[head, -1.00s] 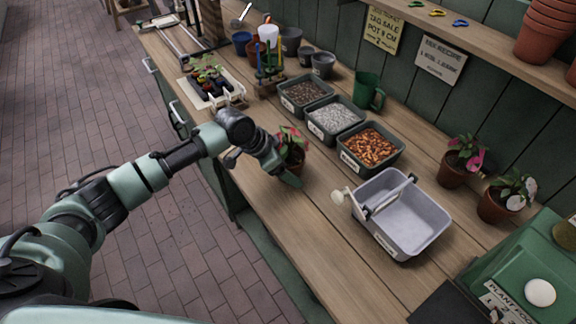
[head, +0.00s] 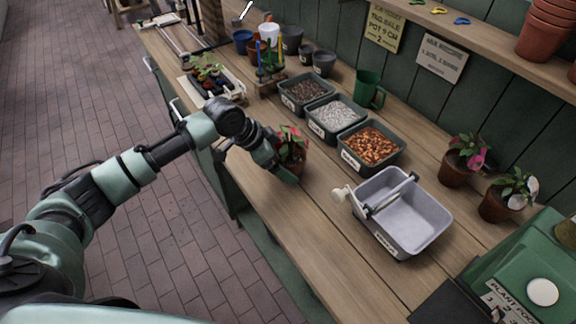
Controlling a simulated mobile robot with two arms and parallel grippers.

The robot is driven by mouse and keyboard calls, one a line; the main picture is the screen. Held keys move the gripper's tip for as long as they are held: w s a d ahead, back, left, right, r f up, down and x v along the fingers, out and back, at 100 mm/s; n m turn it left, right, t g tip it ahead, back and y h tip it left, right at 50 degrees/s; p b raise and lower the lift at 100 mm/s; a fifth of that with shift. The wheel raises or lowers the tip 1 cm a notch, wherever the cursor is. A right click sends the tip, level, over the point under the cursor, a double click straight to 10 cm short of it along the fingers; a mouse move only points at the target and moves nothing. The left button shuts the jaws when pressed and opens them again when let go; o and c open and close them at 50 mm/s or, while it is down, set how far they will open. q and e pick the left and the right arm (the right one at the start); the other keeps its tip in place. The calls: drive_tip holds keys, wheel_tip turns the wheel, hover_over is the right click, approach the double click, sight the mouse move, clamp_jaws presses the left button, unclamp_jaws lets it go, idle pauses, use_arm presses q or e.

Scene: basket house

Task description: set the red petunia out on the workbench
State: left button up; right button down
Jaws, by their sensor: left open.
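The red petunia (head: 293,138), with red blooms and green leaves in a small terracotta pot, stands upright on the wooden workbench (head: 290,222), left of the crate with orange-brown bits. My left gripper (head: 284,172) is open and low at the left side of the pot. One finger shows close to the pot's near side; the other finger is hidden, so I cannot tell whether they touch it. My right gripper is not in view.
A grey handled basket (head: 440,232) stands right of the petunia. Bins of orange-brown bits (head: 394,167), white grains (head: 336,117) and dark grains (head: 307,90) line the back. Two potted plants (head: 455,172) (head: 495,206) stand at the right. The front bench strip is clear.

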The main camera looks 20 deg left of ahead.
use_arm(q)
drive_tip(key=b+v, duration=0.1)
drive_tip(key=v, duration=0.7)
drive_tip(key=shift+r, duration=0.3)
drive_tip(key=shift+s+a, duration=0.15)
